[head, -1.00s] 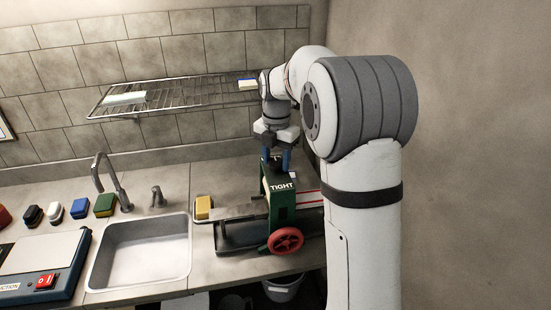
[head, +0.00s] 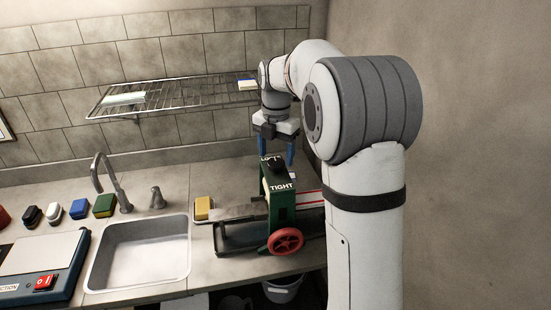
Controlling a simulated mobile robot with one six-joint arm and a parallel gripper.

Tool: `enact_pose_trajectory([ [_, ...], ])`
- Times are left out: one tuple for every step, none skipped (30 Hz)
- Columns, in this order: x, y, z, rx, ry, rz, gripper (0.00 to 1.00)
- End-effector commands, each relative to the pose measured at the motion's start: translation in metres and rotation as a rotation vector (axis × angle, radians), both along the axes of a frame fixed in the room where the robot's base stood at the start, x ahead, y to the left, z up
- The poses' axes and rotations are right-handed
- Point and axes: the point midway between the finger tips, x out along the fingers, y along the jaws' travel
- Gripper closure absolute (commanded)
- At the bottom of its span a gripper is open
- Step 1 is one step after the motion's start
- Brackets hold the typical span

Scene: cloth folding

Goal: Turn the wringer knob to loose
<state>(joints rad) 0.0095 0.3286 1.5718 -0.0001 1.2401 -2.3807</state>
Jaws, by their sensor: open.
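The green wringer (head: 282,215) stands on the counter right of the sink, with a red handwheel (head: 285,241) at its front. On its top is a dark knob (head: 275,167). A partly covered label behind the knob seems to read "LOOSE", and "TIGHT" is on the near side. I cannot clearly tell which label the knob points to. My gripper (head: 279,153) points down just above the wringer top, its two blue fingers apart. It is open and empty.
A sponge with a yellow face (head: 203,207) lies left of the wringer, by the sink (head: 138,255). A wire rack (head: 180,97) hangs on the wall, left of my wrist. Several small blocks line the counter behind the induction plate (head: 40,268).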

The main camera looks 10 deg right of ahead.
Motion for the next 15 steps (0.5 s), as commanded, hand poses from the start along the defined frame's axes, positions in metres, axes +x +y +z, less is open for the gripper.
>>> enact_pose_trajectory([
  [0.001,0.000,0.009,0.000,-0.006,0.000,0.34],
  [0.001,0.000,0.015,0.000,-0.004,0.000,0.34],
  [0.001,0.000,0.022,0.000,-0.004,0.000,0.34],
  [0.001,0.000,0.027,0.000,-0.004,0.000,0.34],
  [0.001,0.000,0.031,0.000,-0.004,0.000,0.34],
  [0.001,0.000,0.037,0.000,-0.003,0.000,0.34],
  [0.001,0.000,0.041,0.000,-0.004,0.000,0.34],
  [0.001,0.000,0.045,0.000,-0.003,0.000,0.34],
  [0.001,0.000,0.048,0.000,-0.003,0.000,0.34],
  [0.001,0.000,0.051,0.000,-0.003,0.000,0.34],
  [0.001,0.000,0.053,0.000,-0.001,0.000,0.34],
  [0.000,0.000,0.054,0.000,-0.001,0.000,0.34],
  [0.000,0.000,0.055,0.000,0.000,0.000,0.34],
  [0.000,0.000,0.056,0.000,0.000,0.000,0.34],
  [0.000,0.000,0.056,0.000,0.000,0.000,0.34],
])
